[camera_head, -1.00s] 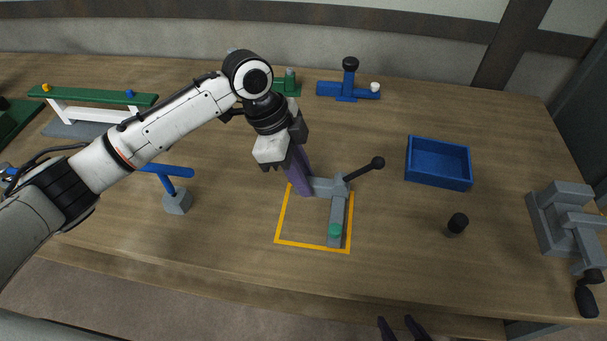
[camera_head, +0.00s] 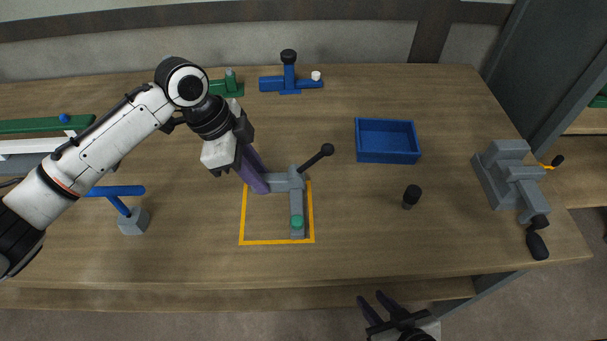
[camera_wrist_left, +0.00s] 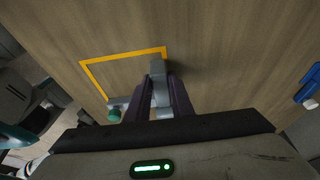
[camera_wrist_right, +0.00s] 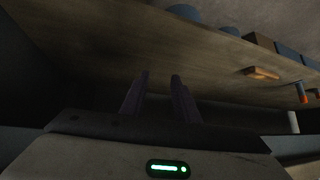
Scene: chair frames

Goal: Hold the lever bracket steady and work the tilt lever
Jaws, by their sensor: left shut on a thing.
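The grey lever bracket (camera_head: 296,205) lies inside a yellow outline on the table, with a green button-like end (camera_head: 297,221). Its tilt lever (camera_head: 317,157) is a black rod with a round black knob, slanting up to the right. My left gripper (camera_head: 264,186) is shut on the bracket's left arm; in the left wrist view its dark purple fingers (camera_wrist_left: 161,95) sit either side of a grey bar (camera_wrist_left: 157,68). My right gripper (camera_head: 373,304) is empty, below the table's front edge, well away from the bracket. Its fingers (camera_wrist_right: 160,82) stand apart in the right wrist view.
A blue tray (camera_head: 388,158) and a black-topped peg (camera_head: 411,196) stand right of the bracket. A grey vise-like fixture (camera_head: 512,180) is at the right edge. A blue fixture (camera_head: 290,77) stands behind, and a blue-barred stand (camera_head: 133,220) at left. The table's front edge lies above my right gripper.

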